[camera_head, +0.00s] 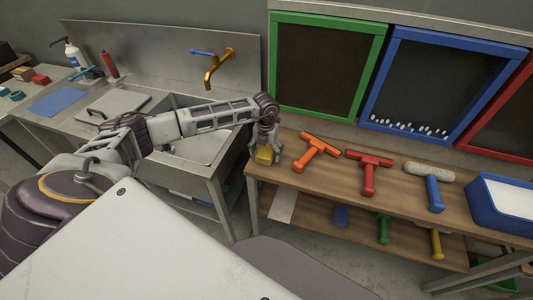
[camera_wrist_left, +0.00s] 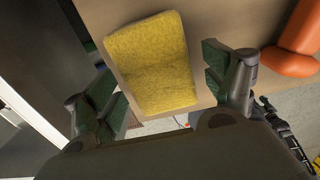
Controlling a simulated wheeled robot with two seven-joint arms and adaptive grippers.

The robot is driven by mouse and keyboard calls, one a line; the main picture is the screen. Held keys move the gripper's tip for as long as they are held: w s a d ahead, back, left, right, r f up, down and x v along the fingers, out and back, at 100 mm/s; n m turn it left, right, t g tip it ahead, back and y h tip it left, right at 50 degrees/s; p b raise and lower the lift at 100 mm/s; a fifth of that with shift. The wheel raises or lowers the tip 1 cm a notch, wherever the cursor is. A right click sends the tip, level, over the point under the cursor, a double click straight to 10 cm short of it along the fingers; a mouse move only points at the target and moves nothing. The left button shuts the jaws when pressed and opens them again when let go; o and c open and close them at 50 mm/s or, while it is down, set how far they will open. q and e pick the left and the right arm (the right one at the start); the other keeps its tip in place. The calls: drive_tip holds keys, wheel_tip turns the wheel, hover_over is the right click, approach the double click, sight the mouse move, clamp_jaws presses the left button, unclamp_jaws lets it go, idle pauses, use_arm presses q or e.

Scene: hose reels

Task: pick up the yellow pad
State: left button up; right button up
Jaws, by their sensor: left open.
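The yellow pad (camera_head: 265,155) lies at the left end of the wooden table, close to its edge. In the left wrist view the yellow pad (camera_wrist_left: 150,62) shows large, with its near end between the fingers. My left gripper (camera_head: 264,143) is over the pad, pointing down. In the left wrist view my left gripper (camera_wrist_left: 165,98) is open, with one finger on each side of the pad and gaps between the fingers and the pad.
An orange squeegee (camera_head: 316,148) lies just right of the pad, followed by a red squeegee (camera_head: 369,172) and a blue-handled roller (camera_head: 432,185). A blue tray (camera_head: 480,198) stands at the right. A metal sink (camera_head: 205,145) is left of the table (camera_head: 345,205).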

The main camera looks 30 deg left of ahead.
sight(266, 151)
idle(0.4)
use_arm(q)
drive_tip(key=c, duration=1.1)
use_arm(e)
drive_tip(key=shift+w+a, duration=0.1)
drive_tip(key=shift+w, duration=0.3)
use_arm(q)
drive_tip(key=shift+r, duration=0.85)
wheel_tip(266, 151, up, 7)
drive_tip(key=shift+f+b, duration=0.1)
drive_tip(key=shift+b, duration=0.25)
drive_tip(key=shift+r, duration=0.8)
use_arm(e)
drive_tip(key=shift+w+d+f, duration=0.35)
drive_tip(key=shift+w+d, duration=0.1)
drive_tip(key=shift+d, duration=0.3)
